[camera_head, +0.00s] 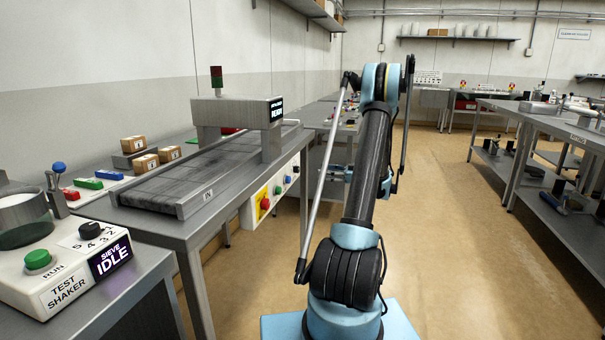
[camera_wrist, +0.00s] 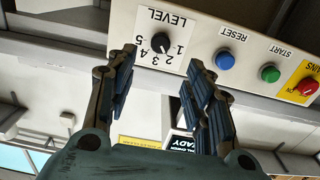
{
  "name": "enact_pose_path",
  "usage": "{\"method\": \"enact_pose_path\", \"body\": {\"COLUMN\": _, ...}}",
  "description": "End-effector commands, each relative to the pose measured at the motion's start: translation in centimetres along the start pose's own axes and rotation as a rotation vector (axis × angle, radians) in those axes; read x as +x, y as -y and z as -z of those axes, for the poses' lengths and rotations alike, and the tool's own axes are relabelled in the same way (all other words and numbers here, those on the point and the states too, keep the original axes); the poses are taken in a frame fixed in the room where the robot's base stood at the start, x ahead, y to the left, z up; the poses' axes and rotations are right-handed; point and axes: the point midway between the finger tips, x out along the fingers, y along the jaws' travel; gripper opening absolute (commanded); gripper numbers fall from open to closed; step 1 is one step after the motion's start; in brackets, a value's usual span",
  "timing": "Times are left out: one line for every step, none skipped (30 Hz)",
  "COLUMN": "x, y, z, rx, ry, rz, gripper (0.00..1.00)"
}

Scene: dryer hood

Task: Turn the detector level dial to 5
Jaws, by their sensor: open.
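The detector level dial (camera_wrist: 160,42) is a small black knob on a white panel, with the word LEVEL above it and the numbers 1 to 5 curved around it. Its pointer is too small to read surely. In the head view the dial (camera_head: 296,169) is a tiny dark spot at the far end of the conveyor's side panel. My gripper (camera_wrist: 159,64) is open, with its two fingers on either side of the dial in the wrist view. The fingers look empty; whether they touch the panel I cannot tell. In the head view my arm partly hides the gripper.
A blue RESET button (camera_wrist: 225,60), a green START button (camera_wrist: 270,73) and a red MAINS switch (camera_wrist: 306,87) sit along the same panel. The conveyor (camera_head: 200,172) runs under a grey detector hood (camera_head: 238,112). A test shaker (camera_head: 62,265) stands at the front left. Floor is clear at right.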

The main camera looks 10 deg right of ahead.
Motion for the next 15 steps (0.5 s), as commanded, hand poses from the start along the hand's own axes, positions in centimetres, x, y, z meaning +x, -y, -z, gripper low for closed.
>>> {"method": "enact_pose_path", "body": {"x": 1.0, "y": 0.1, "z": 0.0, "rx": 0.000, "ry": 0.000, "rz": 0.002, "gripper": 0.48}}
{"method": "enact_pose_path", "body": {"x": 1.6, "y": 0.1, "z": 0.0, "rx": 0.000, "ry": 0.000, "rz": 0.002, "gripper": 0.48}}
{"method": "enact_pose_path", "body": {"x": 2.3, "y": 0.1, "z": 0.0, "rx": 0.000, "ry": 0.000, "rz": 0.003, "gripper": 0.48}}
{"method": "enact_pose_path", "body": {"x": 2.8, "y": 0.1, "z": 0.0, "rx": 0.000, "ry": 0.000, "rz": 0.003, "gripper": 0.48}}
{"method": "enact_pose_path", "body": {"x": 3.3, "y": 0.1, "z": 0.0, "rx": 0.000, "ry": 0.000, "rz": 0.002, "gripper": 0.48}}
{"method": "enact_pose_path", "body": {"x": 4.1, "y": 0.1, "z": 0.0, "rx": 0.000, "ry": 0.000, "rz": 0.003, "gripper": 0.48}}
{"method": "enact_pose_path", "body": {"x": 4.6, "y": 0.1, "z": 0.0, "rx": 0.000, "ry": 0.000, "rz": 0.003, "gripper": 0.48}}
{"method": "enact_pose_path", "body": {"x": 5.1, "y": 0.1, "z": 0.0, "rx": 0.000, "ry": 0.000, "rz": 0.002, "gripper": 0.48}}
{"method": "enact_pose_path", "body": {"x": 5.8, "y": 0.1, "z": 0.0, "rx": 0.000, "ry": 0.000, "rz": 0.003, "gripper": 0.48}}
{"method": "enact_pose_path", "body": {"x": 6.3, "y": 0.1, "z": 0.0, "rx": 0.000, "ry": 0.000, "rz": 0.003, "gripper": 0.48}}
{"method": "enact_pose_path", "body": {"x": 6.8, "y": 0.1, "z": 0.0, "rx": 0.000, "ry": 0.000, "rz": 0.002, "gripper": 0.48}}
{"method": "enact_pose_path", "body": {"x": 7.4, "y": 0.1, "z": 0.0, "rx": 0.000, "ry": 0.000, "rz": 0.002, "gripper": 0.48}}
{"method": "enact_pose_path", "body": {"x": 7.8, "y": 0.1, "z": 0.0, "rx": 0.000, "ry": 0.000, "rz": 0.002, "gripper": 0.48}}
{"method": "enact_pose_path", "body": {"x": 8.2, "y": 0.1, "z": 0.0, "rx": 0.000, "ry": 0.000, "rz": 0.003, "gripper": 0.48}}
{"method": "enact_pose_path", "body": {"x": 8.7, "y": 0.0, "z": 0.0, "rx": 0.000, "ry": 0.000, "rz": 0.001, "gripper": 0.48}}
